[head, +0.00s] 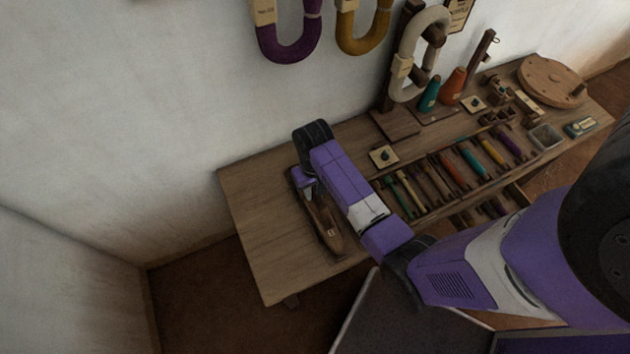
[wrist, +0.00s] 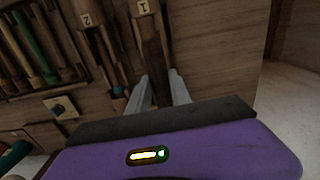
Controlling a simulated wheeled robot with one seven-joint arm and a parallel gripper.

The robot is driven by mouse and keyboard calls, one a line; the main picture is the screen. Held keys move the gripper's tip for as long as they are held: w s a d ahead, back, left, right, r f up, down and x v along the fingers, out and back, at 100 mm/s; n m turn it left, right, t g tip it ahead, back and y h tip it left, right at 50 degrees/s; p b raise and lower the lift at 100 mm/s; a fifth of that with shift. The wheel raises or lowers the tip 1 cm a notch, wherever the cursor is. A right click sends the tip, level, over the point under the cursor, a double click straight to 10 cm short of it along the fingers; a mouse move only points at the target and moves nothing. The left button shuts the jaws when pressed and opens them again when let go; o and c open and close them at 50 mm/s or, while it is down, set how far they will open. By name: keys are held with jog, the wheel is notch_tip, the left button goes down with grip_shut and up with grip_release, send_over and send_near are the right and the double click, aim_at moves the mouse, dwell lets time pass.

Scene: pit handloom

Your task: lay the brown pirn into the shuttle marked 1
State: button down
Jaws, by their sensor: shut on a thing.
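The shuttle marked 1 (head: 327,232) is a long brown wooden boat near the left end of the bench. Its near end with the label shows in the head view; my forearm passes beside and above it. In the wrist view its labelled end (wrist: 144,8) is at the top centre. My gripper (wrist: 160,82) is over the shuttle's far part, its two pale fingers closed on a dark brown thing, which I take for the brown pirn (wrist: 157,74). Pirn and shuttle blend in the dim light, so I cannot tell whether the pirn touches the shuttle's hollow.
Another shuttle, marked 2 (wrist: 87,21), lies beside it in the wrist view. A rack of several coloured pirns (head: 451,171) is to the right. A small knobbed plate (head: 384,156) lies behind the rack. The bench's left end (head: 250,205) is bare.

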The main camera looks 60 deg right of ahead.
jog(key=shift+s+d+f, duration=0.1)
jog(key=shift+s+d, duration=0.1)
jog(key=shift+f+b, duration=3.3)
jog(key=shift+f, duration=0.8)
jog(key=c, duration=1.1)
grip_release()
notch_tip(320, 180, up, 6)
jog(key=p, duration=0.5)
jog(key=shift+f+p, duration=0.25)
jog(key=shift+p, duration=0.1)
jog(key=shift+r+p, duration=0.4)
jog(key=shift+r, duration=0.9)
